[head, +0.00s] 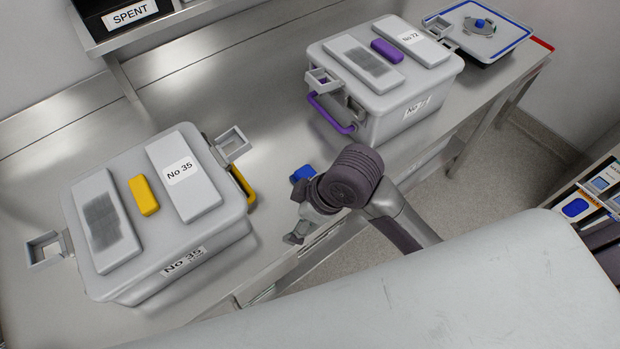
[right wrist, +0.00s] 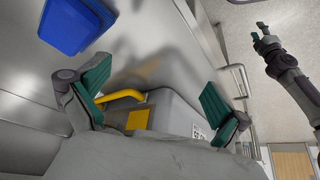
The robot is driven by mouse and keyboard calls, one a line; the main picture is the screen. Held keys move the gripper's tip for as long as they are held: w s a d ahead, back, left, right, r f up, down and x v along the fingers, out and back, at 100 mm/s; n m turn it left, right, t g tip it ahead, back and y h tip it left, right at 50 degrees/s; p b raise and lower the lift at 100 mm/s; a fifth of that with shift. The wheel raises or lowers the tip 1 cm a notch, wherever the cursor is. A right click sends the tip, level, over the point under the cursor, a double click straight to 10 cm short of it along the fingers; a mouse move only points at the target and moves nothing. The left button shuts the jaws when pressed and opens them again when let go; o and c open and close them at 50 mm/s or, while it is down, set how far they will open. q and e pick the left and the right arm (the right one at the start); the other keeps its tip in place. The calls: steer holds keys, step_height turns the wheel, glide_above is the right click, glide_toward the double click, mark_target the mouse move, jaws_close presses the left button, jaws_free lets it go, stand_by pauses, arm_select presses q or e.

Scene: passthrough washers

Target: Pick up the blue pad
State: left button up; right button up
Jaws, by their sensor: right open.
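A blue pad (head: 303,173) lies on the steel bench between the two grey boxes, partly hidden behind my right gripper (head: 304,212). In the right wrist view the blue pad (right wrist: 76,22) is large at the upper left, outside the gap between the fingers. My right gripper (right wrist: 155,92) is open there, with teal finger pads wide apart and nothing between them. My left arm shows at the right of that view, with its gripper (right wrist: 263,38) small and its jaw state unclear. The left gripper is not in the head view.
A grey box No 35 with yellow handle (head: 238,220) stands at left. A grey box No 72 with purple handle (head: 330,113) stands at the back. A blue-edged lidded tray (head: 480,30) is at far right. A shelf (head: 590,205) holds another blue item.

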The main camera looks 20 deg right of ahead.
steer(key=w+d+r+n+g+h, duration=0.35)
steer(key=w+d+r+n, duration=0.25)
steer(key=w+r+n, duration=0.4)
steer(key=p, duration=0.1)
glide_above(310, 175)
steer(key=shift+n+t+h, duration=0.25)
steer(key=shift+n+h, duration=0.05)
steer(key=shift+h, duration=0.05)
steer(key=f, duration=0.8)
steer(key=shift+s, duration=0.3)
step_height(310, 175, down, 4)
steer(key=shift+a+f+p, duration=0.1)
steer(key=shift+f+p, duration=0.05)
steer(key=shift+p, duration=0.55)
steer(key=shift+f, duration=0.55)
steer(key=c, duration=1.1)
